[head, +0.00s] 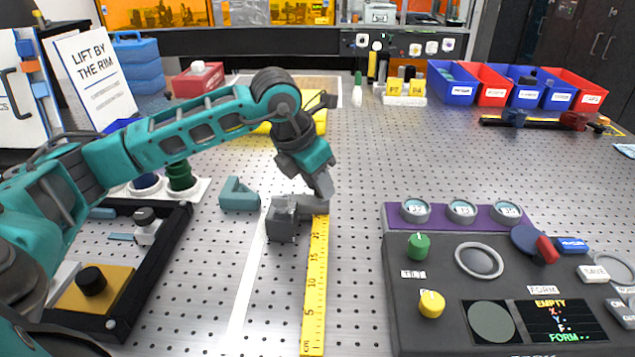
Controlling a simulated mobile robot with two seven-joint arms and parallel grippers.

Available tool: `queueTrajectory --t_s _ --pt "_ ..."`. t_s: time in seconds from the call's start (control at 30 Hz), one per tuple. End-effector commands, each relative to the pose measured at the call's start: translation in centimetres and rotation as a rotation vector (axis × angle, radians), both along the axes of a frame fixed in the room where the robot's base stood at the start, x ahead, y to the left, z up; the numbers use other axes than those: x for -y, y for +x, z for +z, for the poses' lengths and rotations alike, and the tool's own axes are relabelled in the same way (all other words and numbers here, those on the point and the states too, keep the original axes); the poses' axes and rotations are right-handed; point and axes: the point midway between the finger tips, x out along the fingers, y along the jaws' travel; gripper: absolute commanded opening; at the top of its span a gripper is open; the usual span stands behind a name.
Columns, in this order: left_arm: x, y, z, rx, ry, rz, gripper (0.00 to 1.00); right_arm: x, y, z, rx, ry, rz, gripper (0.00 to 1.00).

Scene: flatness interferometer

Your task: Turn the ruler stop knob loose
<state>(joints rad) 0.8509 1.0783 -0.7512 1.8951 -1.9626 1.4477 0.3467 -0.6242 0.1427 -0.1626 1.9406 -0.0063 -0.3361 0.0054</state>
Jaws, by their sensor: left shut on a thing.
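A yellow ruler (314,290) lies lengthwise on the perforated metal table, its numbers running away from me. The dark grey ruler stop (281,226) sits at the ruler's far end, its block on the left side and a part reaching right across the ruler. My left gripper (321,196) comes down from above, tilted, with its fingers at the right part of the stop. It is shut on the stop's knob, which the fingers mostly hide; I cannot tell how far the knob is turned. My right gripper is not in view.
A control console (440,290) with knobs and a screen stands to the right of the ruler. A teal angled block (239,195) lies left of the stop. A black-framed tray (160,262) is at the left. The table between ruler and console is clear.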

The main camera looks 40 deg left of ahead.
Motion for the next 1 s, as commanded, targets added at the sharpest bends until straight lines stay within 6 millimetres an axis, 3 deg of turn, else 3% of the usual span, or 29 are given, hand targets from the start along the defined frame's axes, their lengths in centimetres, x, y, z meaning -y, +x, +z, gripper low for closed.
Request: queueTrajectory --t_s 0.53,0.57,0.8,1.0 --pt "-0.01 0.01 0.07 0.000 0.001 0.030 0.00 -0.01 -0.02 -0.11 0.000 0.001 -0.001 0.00" --pt "-0.01 0.01 0.06 0.000 0.001 0.030 0.30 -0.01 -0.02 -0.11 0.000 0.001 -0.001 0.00" --pt "0.00 0.01 0.04 0.000 0.001 0.029 0.53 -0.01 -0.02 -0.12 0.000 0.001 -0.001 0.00" --pt "0.01 -0.01 0.02 -0.001 0.000 0.028 0.55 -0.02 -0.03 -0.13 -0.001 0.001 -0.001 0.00"
